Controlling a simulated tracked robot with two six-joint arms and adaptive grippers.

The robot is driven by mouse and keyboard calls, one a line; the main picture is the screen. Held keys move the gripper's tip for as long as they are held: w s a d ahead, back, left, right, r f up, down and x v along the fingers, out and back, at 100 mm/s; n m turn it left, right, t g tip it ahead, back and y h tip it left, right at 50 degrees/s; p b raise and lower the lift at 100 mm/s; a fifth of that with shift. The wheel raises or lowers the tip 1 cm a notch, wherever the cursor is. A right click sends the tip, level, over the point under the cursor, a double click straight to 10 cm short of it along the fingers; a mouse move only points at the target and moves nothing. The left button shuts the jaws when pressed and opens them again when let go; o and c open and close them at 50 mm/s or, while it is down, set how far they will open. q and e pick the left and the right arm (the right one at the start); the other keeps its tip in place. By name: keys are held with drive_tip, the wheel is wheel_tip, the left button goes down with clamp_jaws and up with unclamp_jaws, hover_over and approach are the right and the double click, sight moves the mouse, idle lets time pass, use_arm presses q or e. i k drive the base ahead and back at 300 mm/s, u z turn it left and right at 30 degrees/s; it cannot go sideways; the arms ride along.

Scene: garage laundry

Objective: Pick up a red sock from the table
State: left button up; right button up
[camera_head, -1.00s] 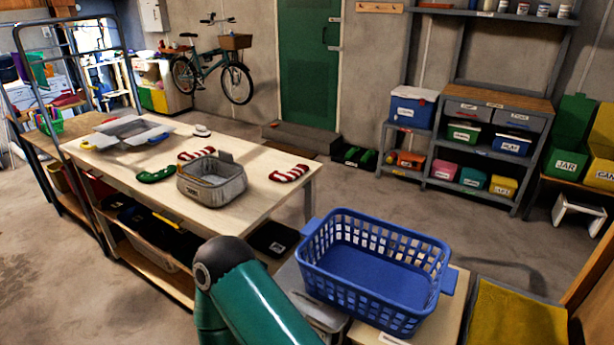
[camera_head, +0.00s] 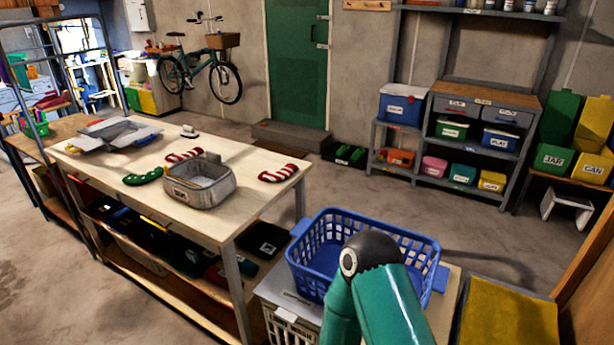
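A red and white striped sock (camera_head: 278,174) lies flat near the right end of the wooden table (camera_head: 115,198). A second red and white sock (camera_head: 184,156) lies behind a grey fabric bin (camera_head: 200,196) and is partly hidden by it. A green sock (camera_head: 143,177) lies left of the bin. One of my arms rises from the bottom edge in front of the blue basket, with only its green links and dark joint showing. Neither of my grippers is in view.
A blue laundry basket (camera_head: 312,283) stands right of the table, partly behind my arm. A grey open box (camera_head: 113,135) sits at the table's far left end. A yellow-topped surface (camera_head: 508,318) is at bottom right. Open floor lies beyond the table.

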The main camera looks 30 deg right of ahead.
sight(289, 170)
drive_tip(key=z, duration=0.1)
drive_tip(key=i, duration=1)
drive_tip(key=u, duration=0.1)
